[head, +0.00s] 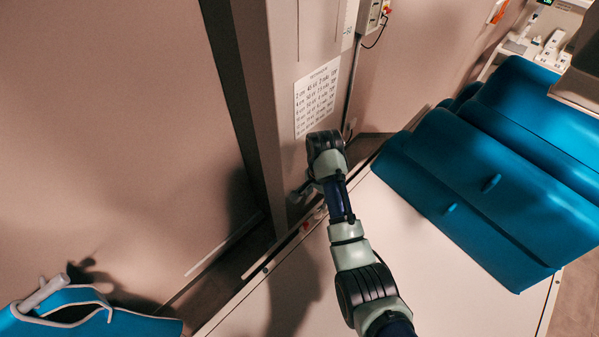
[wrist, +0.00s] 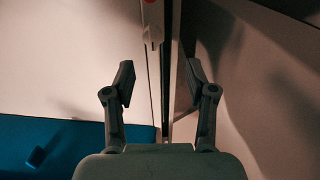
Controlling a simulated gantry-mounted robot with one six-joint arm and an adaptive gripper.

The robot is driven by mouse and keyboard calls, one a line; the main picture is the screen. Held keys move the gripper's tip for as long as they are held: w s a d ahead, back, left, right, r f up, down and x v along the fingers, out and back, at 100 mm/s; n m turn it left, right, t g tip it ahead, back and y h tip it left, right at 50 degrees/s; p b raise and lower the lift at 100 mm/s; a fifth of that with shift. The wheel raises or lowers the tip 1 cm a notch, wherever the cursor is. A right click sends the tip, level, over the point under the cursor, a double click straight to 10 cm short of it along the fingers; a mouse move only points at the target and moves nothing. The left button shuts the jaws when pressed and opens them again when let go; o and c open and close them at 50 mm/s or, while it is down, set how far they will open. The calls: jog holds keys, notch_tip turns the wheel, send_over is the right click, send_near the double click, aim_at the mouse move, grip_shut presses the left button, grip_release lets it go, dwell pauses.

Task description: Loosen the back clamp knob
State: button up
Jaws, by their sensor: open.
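My gripper (head: 303,190) is by the foot of the wall column, over the back edge of the table. In the wrist view my gripper (wrist: 160,70) is open and empty, its two fingers on either side of the table's edge rail (wrist: 167,100). I cannot pick out the clamp knob with certainty. A small red part (head: 306,226) sits on the rail just below the gripper in the head view. A red part (wrist: 150,2) also shows at the top edge of the wrist view, cut off. My wrist and fingers hide part of the rail.
The white table top (head: 390,215) is clear in the middle. Blue cushions (head: 480,190) lie at the right. A wall column with a printed chart (head: 317,97) rises behind the gripper. A blue item with a grey edge (head: 75,312) is at the lower left.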

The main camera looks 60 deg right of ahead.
aim_at(318, 213)
jog(key=shift+s+d+f, duration=0.1)
jog(key=shift+s+d, duration=0.05)
jog(key=shift+s, duration=0.1)
jog(key=f, duration=0.2)
jog(key=f+b, duration=0.1)
jog(key=f, duration=0.2)
jog(key=a+f, duration=0.1)
jog(key=f, duration=0.2)
jog(key=shift+s, duration=0.2)
grip_shut()
